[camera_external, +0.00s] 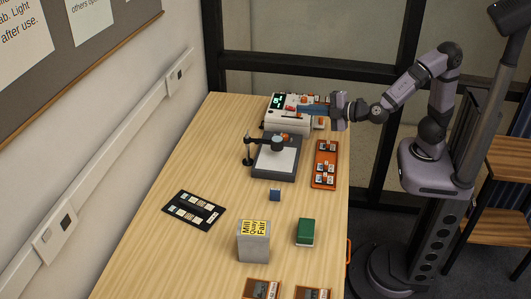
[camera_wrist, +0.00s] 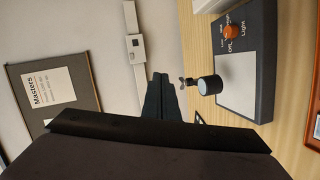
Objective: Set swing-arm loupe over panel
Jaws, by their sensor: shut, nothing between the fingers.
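The light panel (camera_external: 274,165) is a dark grey box with a white lit face, lying on the table below the white machine. The swing-arm loupe (camera_external: 278,144) is a black cylinder on a black arm from a post at the panel's left. In the external view the loupe head appears over the panel's far part. In the wrist view the loupe (camera_wrist: 208,85) overlaps the near-left edge of the white face (camera_wrist: 238,82). My gripper (camera_external: 302,110) is shut and empty, above the white machine and apart from the loupe. Its dark fingers (camera_wrist: 161,95) show together in the wrist view.
A white machine (camera_external: 272,120) with a green display stands beyond the panel. An orange tray (camera_external: 324,174) with slides lies to its right.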

